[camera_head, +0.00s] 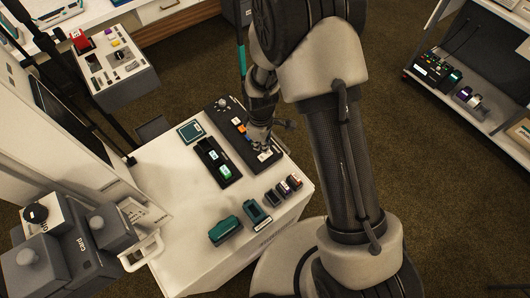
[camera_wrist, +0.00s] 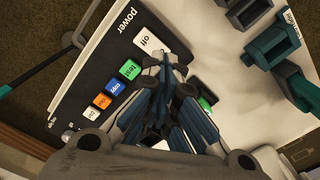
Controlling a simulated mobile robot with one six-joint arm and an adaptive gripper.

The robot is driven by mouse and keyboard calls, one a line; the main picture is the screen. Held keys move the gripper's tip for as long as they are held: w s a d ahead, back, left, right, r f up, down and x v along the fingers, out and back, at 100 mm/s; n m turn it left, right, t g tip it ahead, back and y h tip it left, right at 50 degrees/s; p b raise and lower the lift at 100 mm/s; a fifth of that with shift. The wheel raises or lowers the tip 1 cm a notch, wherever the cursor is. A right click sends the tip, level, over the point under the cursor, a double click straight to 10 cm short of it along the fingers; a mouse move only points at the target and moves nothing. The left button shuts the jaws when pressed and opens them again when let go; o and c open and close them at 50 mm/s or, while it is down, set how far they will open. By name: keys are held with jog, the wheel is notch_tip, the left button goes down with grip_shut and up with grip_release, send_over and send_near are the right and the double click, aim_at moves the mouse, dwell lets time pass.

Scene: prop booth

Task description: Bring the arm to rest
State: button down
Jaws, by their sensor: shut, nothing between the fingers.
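My gripper (camera_head: 262,143) is shut and empty, pointing down over the near end of a dark button panel (camera_head: 225,112) on the white cabinet. In the wrist view the closed fingertips of my gripper (camera_wrist: 165,65) sit beside the white "off" button (camera_wrist: 147,43). I cannot tell whether they touch the panel. The panel (camera_wrist: 93,62) is labelled "power" and carries a green "test" button (camera_wrist: 130,69), a blue button (camera_wrist: 116,86), an orange button (camera_wrist: 102,101) and a white one (camera_wrist: 91,112). My arm hides part of the cabinet's right side in the head view.
On the cabinet (camera_head: 180,250) a black tray (camera_head: 208,152) holds a green-lit piece. A teal block (camera_head: 225,230), a teal holder (camera_head: 257,212) and several small dark blocks stand nearby. A shelf (camera_head: 500,120) is at right, another counter (camera_head: 120,85) at upper left. Carpet lies between.

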jog(key=shift+r, duration=0.55)
